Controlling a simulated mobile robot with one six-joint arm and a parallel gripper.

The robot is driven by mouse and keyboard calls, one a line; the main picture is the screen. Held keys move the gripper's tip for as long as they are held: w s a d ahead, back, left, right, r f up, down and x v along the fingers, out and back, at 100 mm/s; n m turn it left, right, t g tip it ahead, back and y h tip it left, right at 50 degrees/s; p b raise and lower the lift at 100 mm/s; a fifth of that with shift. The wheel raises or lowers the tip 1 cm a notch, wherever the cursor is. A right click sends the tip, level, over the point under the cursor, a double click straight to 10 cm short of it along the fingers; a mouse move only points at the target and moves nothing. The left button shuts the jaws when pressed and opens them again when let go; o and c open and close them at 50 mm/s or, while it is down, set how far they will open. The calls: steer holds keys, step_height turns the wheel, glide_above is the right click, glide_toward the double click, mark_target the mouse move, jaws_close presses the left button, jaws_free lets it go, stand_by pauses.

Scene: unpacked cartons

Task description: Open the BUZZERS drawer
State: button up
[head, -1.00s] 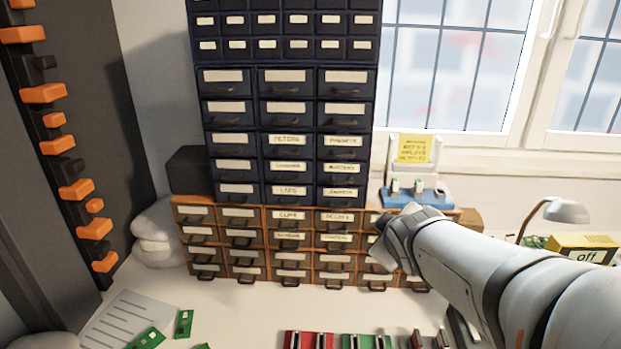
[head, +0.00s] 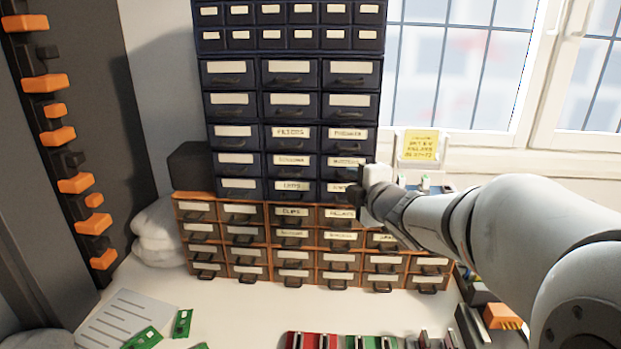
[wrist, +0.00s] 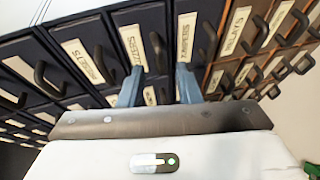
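The BUZZERS drawer (head: 347,162) appears to be the dark drawer second from the bottom in the right column of the dark cabinet; its label is blurred. In the wrist view a partly readable label looks like BUZZERS (wrist: 133,45), with its dark handle (wrist: 157,52) beside it. The drawer looks closed. My gripper (wrist: 158,78) is open and empty, its two blue-grey fingers apart, with the handle showing just beyond and between their tips. I cannot tell whether they touch it. In the head view my gripper (head: 364,187) covers part of the drawer below.
A JUMPERS drawer (wrist: 183,40) is directly below, and a brown drawer cabinet (head: 252,235) stands underneath, with a RELAYS label (wrist: 237,30). A window and a yellow note (head: 420,145) are to the right. Red and green parts (head: 365,341) lie on the front bench.

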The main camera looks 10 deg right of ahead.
steer(key=shift+x, duration=1.15)
steer(key=shift+c, duration=0.5)
jaws_close()
